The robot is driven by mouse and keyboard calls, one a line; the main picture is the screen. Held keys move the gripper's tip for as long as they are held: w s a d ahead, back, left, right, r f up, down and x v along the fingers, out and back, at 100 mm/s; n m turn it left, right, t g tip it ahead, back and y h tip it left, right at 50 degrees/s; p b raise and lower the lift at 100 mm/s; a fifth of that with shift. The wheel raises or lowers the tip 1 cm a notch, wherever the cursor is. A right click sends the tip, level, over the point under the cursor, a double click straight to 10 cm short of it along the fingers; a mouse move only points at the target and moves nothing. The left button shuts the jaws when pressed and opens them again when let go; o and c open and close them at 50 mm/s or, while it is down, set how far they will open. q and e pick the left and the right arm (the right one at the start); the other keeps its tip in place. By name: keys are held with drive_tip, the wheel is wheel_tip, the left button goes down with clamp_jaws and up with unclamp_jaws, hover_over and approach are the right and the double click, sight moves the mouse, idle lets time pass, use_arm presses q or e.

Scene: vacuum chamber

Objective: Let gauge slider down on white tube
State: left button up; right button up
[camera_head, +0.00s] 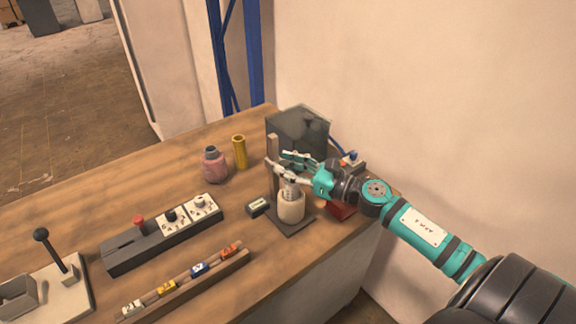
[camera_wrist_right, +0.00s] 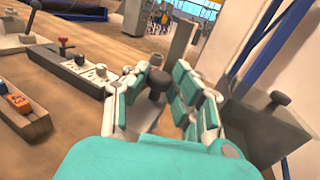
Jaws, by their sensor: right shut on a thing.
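The white tube (camera_head: 291,208) stands upright on a dark base plate (camera_head: 287,229) near the table's right end. A grey metal part of the gauge slider (camera_head: 292,189) shows just above the tube; I cannot tell whether they touch. My right gripper (camera_head: 283,163) reaches in from the right above the tube and is shut on the gauge slider. In the right wrist view, a dark knob of the slider (camera_wrist_right: 158,82) shows between the fingers of my right gripper (camera_wrist_right: 160,105). The fingers hide part of the slider. My left gripper is out of view.
A gauge post (camera_head: 273,150) rises behind the tube, before a dark grey box (camera_head: 298,130). A small display (camera_head: 258,206) lies left of the base plate. A pink bottle (camera_head: 214,166) and yellow cylinder (camera_head: 239,152) stand farther left. A red item (camera_head: 342,210) sits right of the plate.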

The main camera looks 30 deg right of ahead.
drive_tip(key=o, duration=0.9)
drive_tip(key=shift+c, duration=0.2)
drive_tip(key=shift+s, duration=0.1)
drive_tip(key=shift+s+d, duration=0.2)
drive_tip(key=shift+s, duration=0.1)
drive_tip(key=v, duration=1.1)
drive_tip(key=shift+s, duration=0.2)
